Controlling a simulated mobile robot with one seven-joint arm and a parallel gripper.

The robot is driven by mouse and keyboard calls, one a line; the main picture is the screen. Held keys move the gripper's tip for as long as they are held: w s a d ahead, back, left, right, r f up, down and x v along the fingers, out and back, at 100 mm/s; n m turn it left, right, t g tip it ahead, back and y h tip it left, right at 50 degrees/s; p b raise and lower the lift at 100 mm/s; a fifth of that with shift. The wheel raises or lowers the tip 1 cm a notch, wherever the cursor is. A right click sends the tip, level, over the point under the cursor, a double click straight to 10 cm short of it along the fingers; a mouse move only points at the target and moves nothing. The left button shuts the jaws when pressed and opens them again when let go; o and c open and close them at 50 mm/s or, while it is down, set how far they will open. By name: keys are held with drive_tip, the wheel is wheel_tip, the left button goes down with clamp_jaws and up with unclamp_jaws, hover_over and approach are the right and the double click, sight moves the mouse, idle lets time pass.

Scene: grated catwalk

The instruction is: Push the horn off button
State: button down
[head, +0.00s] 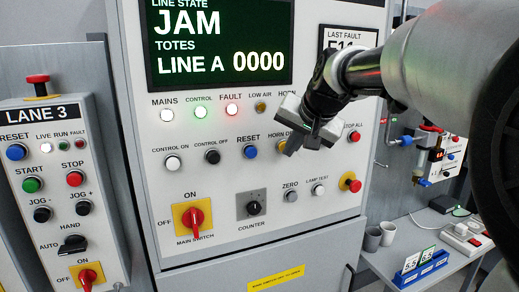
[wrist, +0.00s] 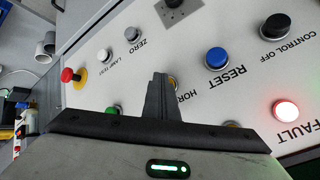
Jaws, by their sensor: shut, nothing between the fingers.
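The horn off button (head: 279,146) is a small yellow button on the light grey panel, under a label partly covered by my gripper. In the wrist view its yellow edge (wrist: 174,83) shows beside my fingers, which hide the rest. My gripper (head: 290,151) is shut and empty, with its fingertips over or just in front of the button's right side. In the wrist view the closed fingers (wrist: 160,78) point at the panel beside the "HOR" lettering. I cannot tell whether they touch the button.
The blue reset button (head: 250,152) is close on the left. The red stop all button (head: 354,136) and a red mushroom button on yellow (head: 351,183) are on the right. A green button (wrist: 113,111) shows in the wrist view. The display (head: 222,42) reads JAM; the fault lamp (head: 232,109) glows red.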

drive_tip(key=shift+s+d+b, duration=0.3)
drive_tip(key=shift+s+b, duration=0.05)
drive_tip(key=shift+s, duration=0.6)
drive_tip(key=shift+s+d+b, duration=0.25)
drive_tip(key=shift+s+b, duration=0.05)
drive_tip(key=shift+s, duration=0.5)
drive_tip(key=shift+s+d+b, duration=0.25)
drive_tip(key=shift+s+b, duration=0.1)
drive_tip(key=shift+s, duration=0.45)
drive_tip(key=shift+s+d+b, duration=0.25)
drive_tip(key=shift+s+b, duration=0.05)
drive_tip(key=shift+s, duration=0.5)
